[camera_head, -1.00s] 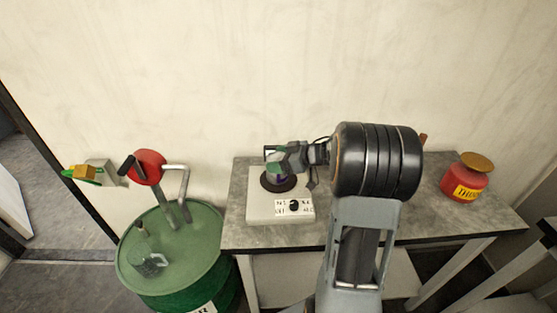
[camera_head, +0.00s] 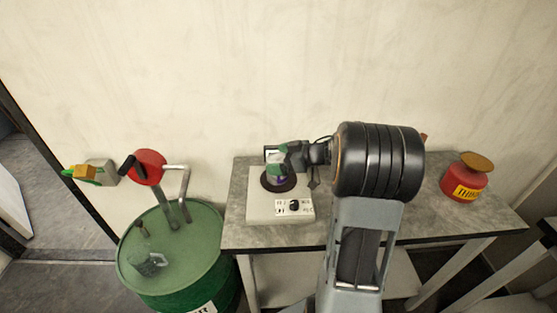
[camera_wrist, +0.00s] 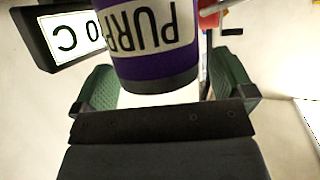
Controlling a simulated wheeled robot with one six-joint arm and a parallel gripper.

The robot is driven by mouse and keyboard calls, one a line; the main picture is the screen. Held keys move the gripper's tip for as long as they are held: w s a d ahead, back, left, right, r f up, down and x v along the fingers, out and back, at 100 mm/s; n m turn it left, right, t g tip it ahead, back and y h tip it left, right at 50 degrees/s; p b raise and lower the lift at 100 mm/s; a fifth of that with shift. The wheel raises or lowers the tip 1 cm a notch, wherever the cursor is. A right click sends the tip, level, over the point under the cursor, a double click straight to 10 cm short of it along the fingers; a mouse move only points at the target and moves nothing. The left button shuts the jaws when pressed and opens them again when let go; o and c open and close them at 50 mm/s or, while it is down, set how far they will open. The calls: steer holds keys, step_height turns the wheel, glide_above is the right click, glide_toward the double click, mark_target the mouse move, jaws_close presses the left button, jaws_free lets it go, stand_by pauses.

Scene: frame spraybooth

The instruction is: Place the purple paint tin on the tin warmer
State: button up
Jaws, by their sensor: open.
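The purple paint tin (camera_wrist: 155,70) stands on the round dark plate of the tin warmer (camera_head: 255,209), on the grey table. The tin also shows in the head view (camera_head: 277,178), partly hidden by my gripper. My gripper (camera_wrist: 165,85) is open, with one green finger on each side of the tin and a visible gap on both sides. In the head view my gripper (camera_head: 280,158) is at the tin's upper part. A small display reading 0 C (camera_wrist: 78,38) stands near the tin.
A red thinner can (camera_head: 467,182) stands at the right end of the table (camera_head: 370,230). A green drum (camera_head: 170,250) with a red-wheeled crank pump (camera_head: 149,167) stands left of the table. The wall is close behind the table.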

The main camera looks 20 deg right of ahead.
steer(key=v, duration=1.1)
steer(key=w+a+r+m+t+h, duration=0.2)
steer(key=w+r+m+t+h, duration=0.4)
steer(key=h, duration=0.5)
steer(key=s+a+f+m+g, duration=0.1)
steer(key=s+a+f+g, duration=0.3)
steer(key=s+a+g, duration=0.2)
steer(key=s+a+f+m+g+y, duration=0.1)
steer(key=s+a+f+g, duration=0.4)
steer(key=s+a, duration=0.5)
steer(key=s+m+g, duration=0.1)
steer(key=s, duration=0.2)
steer(key=shift+f+y+p, duration=0.2)
steer(key=shift+y+p, duration=0.1)
steer(key=shift+s+a, duration=0.1)
